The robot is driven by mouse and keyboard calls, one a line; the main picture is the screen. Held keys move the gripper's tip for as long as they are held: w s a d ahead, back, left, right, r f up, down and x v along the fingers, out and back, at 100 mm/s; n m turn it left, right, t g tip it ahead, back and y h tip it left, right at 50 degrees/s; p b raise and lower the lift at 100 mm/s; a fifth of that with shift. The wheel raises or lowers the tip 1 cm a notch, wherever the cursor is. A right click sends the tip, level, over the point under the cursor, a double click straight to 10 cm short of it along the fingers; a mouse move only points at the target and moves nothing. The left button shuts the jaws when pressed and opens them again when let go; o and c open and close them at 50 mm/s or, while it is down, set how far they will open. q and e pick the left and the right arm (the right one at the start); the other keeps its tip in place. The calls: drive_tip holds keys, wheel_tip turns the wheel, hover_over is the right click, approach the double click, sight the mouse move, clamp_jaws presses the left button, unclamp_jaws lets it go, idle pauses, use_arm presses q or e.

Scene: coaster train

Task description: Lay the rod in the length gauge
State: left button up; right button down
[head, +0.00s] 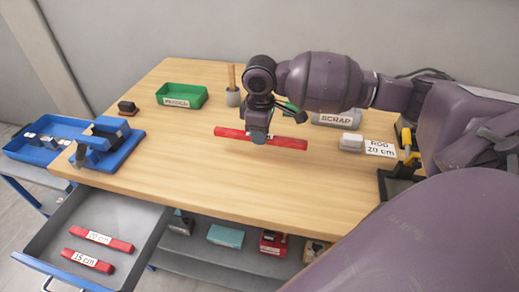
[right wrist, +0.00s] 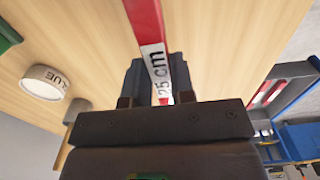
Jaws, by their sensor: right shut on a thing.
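My right gripper (head: 258,138) is shut on a red rod (head: 286,143) at its middle and holds it roughly level above the table. In the right wrist view the rod (right wrist: 145,20) carries a white label reading "25 cm". A card (head: 380,149) at the table's right reads "ROD 20 cm". Two more red rods lie in the open drawer, one labelled 20 cm (head: 122,245) and one labelled 15 cm (head: 104,267). A blue fixture (head: 118,147) stands at the table's left; I cannot tell whether it is the length gauge. My left gripper is not in view.
A bin marked SCRAP (head: 336,125) and a small white block (head: 350,142) are at the right, near a black and yellow device (head: 406,150). The open drawer (head: 130,217) juts out front left. The table's middle is clear.

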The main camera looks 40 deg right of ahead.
sight(260, 157)
wheel_tip(260, 157, down, 6)
drive_tip(key=shift+r+b, duration=0.1)
drive_tip(key=shift+b, duration=0.45)
drive_tip(key=c, duration=1)
unclamp_jaws()
